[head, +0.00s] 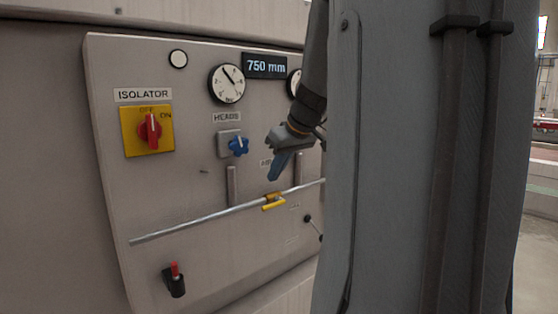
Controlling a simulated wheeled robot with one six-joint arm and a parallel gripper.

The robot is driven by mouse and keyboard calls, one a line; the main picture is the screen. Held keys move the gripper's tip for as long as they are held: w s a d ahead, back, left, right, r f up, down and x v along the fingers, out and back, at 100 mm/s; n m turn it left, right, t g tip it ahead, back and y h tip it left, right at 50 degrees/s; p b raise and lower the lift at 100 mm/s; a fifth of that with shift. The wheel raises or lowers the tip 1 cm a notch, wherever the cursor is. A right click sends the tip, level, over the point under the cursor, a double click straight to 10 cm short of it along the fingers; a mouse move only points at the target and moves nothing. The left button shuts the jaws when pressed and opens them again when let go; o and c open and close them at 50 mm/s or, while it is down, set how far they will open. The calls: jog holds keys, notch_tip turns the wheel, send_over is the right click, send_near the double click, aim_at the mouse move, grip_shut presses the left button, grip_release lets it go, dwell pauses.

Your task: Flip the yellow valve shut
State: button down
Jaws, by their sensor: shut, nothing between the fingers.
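The yellow valve (273,201) is a small yellow lever on the thin grey pipe that runs across the panel's lower half. Its handle appears to lie roughly along the pipe. My gripper (273,178) is just above the valve in the picture, pointing down, with its blue fingertips shut and empty. A small gap shows between the fingertips and the valve, and I cannot tell how far they are apart in depth. Part of the pipe's right end is hidden behind my column.
A red-tipped black lever (175,280) is low left. A black-knobbed lever (308,220) is right of the valve.

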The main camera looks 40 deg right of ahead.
aim_at(271, 205)
jog(key=x, duration=0.3)
jog(key=shift+f+p, duration=0.25)
jog(key=shift+p, duration=0.05)
jog(key=shift+s+f+p, duration=0.15)
jog(key=shift+f+p, duration=0.05)
jog(key=shift+f, duration=0.8)
jog(key=shift+s+f+p, duration=0.15)
jog(key=shift+f+p, duration=0.05)
jog(key=shift+f, duration=0.75)
